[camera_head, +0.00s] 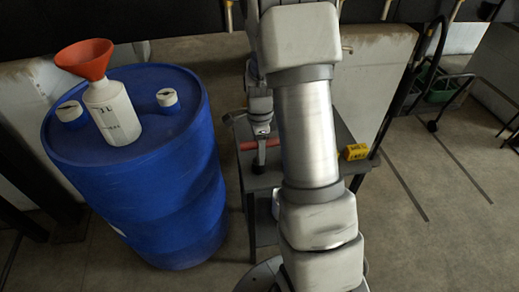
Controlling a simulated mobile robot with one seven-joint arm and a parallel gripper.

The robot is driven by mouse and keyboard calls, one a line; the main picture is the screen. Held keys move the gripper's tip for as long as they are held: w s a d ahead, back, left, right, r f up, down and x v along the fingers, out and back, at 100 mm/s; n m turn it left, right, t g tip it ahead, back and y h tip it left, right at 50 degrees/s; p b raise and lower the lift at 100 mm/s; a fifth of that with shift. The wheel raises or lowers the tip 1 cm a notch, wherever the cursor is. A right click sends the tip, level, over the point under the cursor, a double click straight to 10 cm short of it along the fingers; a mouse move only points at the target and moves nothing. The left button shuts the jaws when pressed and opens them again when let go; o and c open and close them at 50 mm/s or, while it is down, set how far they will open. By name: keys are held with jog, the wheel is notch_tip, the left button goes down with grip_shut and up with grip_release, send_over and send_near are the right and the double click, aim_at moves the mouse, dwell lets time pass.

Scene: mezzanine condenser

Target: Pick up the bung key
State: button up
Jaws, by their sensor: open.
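What looks like the bung key (247,146) lies on a small dark grey table (264,181) right of the blue drum. It shows as a red bar-shaped handle with a dark part at its middle. My gripper (262,133) is just above or at the middle of the red bar, pointing down, with open jaws. The view is small and dark there, so I cannot tell whether the jaws straddle the key or touch it. My arm hides the middle of the table and possibly part of the key.
The blue drum (165,195) stands at left, with a white bottle (112,112), a red funnel (84,58) and two white caps on top. A yellow box (354,152) sits at the table's right edge. Open floor (450,220) lies to the right.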

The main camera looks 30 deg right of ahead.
grip_shut()
jog(key=shift+r, duration=0.1)
dwell(0.4)
